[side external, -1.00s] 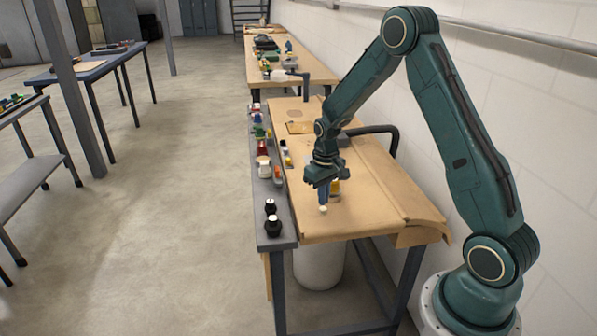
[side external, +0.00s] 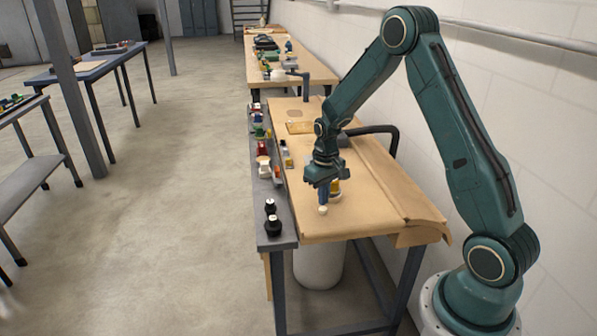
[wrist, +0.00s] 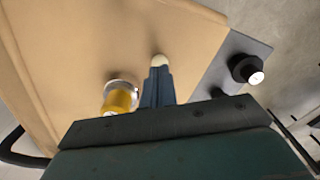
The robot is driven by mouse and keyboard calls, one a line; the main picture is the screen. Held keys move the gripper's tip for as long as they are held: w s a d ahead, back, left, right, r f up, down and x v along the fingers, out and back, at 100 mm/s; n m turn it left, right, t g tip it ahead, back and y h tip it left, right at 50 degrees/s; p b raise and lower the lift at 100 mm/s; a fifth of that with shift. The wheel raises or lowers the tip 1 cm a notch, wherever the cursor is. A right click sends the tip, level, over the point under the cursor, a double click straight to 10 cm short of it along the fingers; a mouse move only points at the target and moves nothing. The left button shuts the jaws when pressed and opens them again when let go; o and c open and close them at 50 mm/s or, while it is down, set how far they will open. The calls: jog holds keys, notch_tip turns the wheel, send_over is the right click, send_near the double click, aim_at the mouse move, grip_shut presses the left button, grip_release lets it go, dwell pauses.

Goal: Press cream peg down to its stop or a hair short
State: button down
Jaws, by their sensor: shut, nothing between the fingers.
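The cream peg (side external: 323,210) stands on the tan work surface near the front of the bench, and only its small pale top shows. My gripper (side external: 323,203) is shut, pointing down, with its fingertips right at the peg's top. In the wrist view the closed fingers (wrist: 158,75) reach to the cream peg (wrist: 159,60), which shows just past their tips. Nothing shows between the fingers. Whether the tips touch the peg, and how deep it sits, I cannot tell.
A yellow cylinder with a pale collar (wrist: 118,98) stands close beside my fingers; it also shows in the side view (side external: 335,187). Black knobs (side external: 272,224) stand on the grey strip at the bench's left edge. Small coloured parts (side external: 263,150) line that strip farther back.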

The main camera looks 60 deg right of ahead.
aim_at(323, 209)
jog(key=shift+f, duration=1.3)
dwell(0.6)
jog(key=shift+r, duration=0.15)
jog(key=shift+r, duration=3.4)
jog(key=s+a+r+t, duration=0.1)
jog(key=s+a+r, duration=0.2)
jog(key=r, duration=0.2)
jog(key=s+a+r+n+t, duration=0.1)
jog(key=s+a+r, duration=0.1)
jog(key=a+r, duration=0.25)
jog(key=s+a+r+t, duration=0.1)
jog(key=s+a+r, duration=0.15)
jog(key=r, duration=0.35)
jog(key=s+a+r+n+t, duration=0.1)
jog(key=s+a+r, duration=0.1)
jog(key=s, duration=0.6)
jog(key=s+a+r+n+t, duration=0.1)
jog(key=s+a+r, duration=0.2)
jog(key=s+a, duration=0.2)
jog(key=s, duration=0.2)
jog(key=shift+s+t, duration=0.3)
jog(key=shift+s, duration=0.05)
